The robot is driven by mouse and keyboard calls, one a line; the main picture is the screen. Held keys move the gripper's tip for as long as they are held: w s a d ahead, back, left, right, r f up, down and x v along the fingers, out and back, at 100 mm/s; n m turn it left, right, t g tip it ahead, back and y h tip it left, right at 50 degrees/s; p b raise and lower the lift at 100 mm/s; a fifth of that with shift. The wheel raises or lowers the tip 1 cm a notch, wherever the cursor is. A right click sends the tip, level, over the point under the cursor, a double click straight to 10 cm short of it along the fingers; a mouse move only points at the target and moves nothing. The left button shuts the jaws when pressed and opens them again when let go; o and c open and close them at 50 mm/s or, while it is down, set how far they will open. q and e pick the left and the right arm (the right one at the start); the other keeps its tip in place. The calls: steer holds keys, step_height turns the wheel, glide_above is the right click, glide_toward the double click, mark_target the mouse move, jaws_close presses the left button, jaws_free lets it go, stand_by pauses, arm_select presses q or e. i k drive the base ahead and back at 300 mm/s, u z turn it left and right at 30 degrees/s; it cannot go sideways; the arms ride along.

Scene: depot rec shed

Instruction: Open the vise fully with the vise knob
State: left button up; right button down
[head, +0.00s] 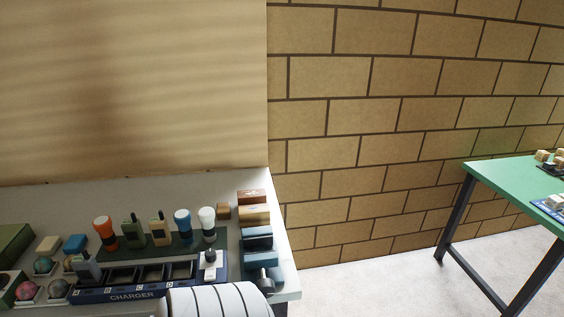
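A blue vise (257,243) sits at the right end of the white bench, near its corner. Its two blue blocks lie one behind the other, with a dark gap between them. What looks like its dark knob (264,283) is at the near side, close to the bench's right edge. How wide the jaws stand is hard to tell from here. Neither of my grippers shows in the head view.
A dark blue charger tray (132,295) and several coloured bottle-like items fill the bench left of the vise. Wooden blocks (254,214) lie just behind it. A white rounded shape, likely mine, covers the bench's near edge. A green table (510,178) stands right.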

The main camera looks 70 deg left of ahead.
mark_target(266, 287)
steer(key=i, duration=1.4)
steer(key=u, duration=2.65)
steer(key=i, duration=1.1)
steer(key=u, duration=2.4)
